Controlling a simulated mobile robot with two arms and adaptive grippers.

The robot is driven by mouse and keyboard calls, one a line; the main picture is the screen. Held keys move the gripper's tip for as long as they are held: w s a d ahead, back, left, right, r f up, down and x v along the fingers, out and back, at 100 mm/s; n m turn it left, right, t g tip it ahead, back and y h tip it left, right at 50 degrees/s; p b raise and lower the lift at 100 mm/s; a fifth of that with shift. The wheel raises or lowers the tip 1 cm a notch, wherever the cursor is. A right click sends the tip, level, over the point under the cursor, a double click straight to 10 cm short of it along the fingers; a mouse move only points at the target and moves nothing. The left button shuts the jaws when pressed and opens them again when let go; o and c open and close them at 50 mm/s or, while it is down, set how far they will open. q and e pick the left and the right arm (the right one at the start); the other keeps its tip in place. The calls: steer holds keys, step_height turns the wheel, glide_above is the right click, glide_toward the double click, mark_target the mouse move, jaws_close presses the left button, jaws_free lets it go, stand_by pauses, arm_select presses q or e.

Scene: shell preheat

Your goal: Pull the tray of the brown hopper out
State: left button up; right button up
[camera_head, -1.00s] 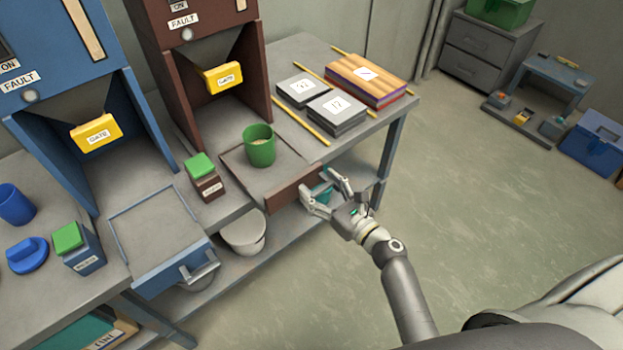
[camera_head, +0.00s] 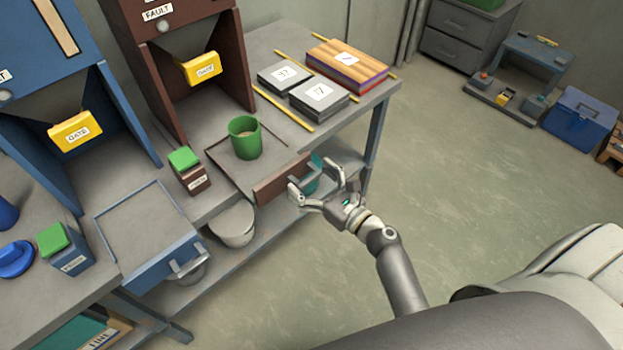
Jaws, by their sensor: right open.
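The brown hopper (camera_head: 165,60) stands on the bench at upper left, with a yellow gate (camera_head: 202,68) in it. Its tray (camera_head: 222,160) lies in front of it at the bench's front edge, with a brown front panel (camera_head: 278,182). A green cup (camera_head: 244,140) stands on the tray. My right gripper (camera_head: 312,178) is open in front of the panel, with its fingers spread close to it. I cannot tell whether they touch it. The tray's handle does not show clearly behind the fingers. My left gripper is not in view.
A blue hopper (camera_head: 50,65) with its own tray (camera_head: 150,225) stands at left. A green-topped brown box (camera_head: 190,172) stands beside the brown tray. Grey blocks (camera_head: 318,97) and a wooden block (camera_head: 347,65) lie to its right. A pale bowl (camera_head: 232,224) sits below.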

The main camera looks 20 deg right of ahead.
steer(key=v, duration=1.2)
stand_by(0.3)
steer(key=s+a+f+n+g+h, duration=0.1)
steer(key=s+a+f+n+g, duration=0.2)
steer(key=f, duration=0.7)
steer(key=s+a+f+n+g, duration=0.1)
steer(key=s+f+n+g, duration=0.3)
steer(key=f, duration=0.5)
steer(key=s+a+f+n+g+h, duration=0.1)
steer(key=s+a+f+n+g, duration=0.3)
steer(key=f, duration=0.6)
steer(key=s+d+f+n+g+h, duration=0.2)
steer(key=s+d+f+n, duration=0.1)
steer(key=s+f+n, duration=0.5)
steer(key=s+d+f+n+g+h, duration=0.2)
steer(key=s+f+n, duration=0.6)
steer(key=s+n, duration=0.5)
steer(key=d+n+g, duration=0.1)
steer(key=d+n, duration=0.1)
steer(key=shift+d+f+n, duration=0.2)
steer(key=shift+d+n, duration=0.05)
steer(key=shift+n, duration=0.05)
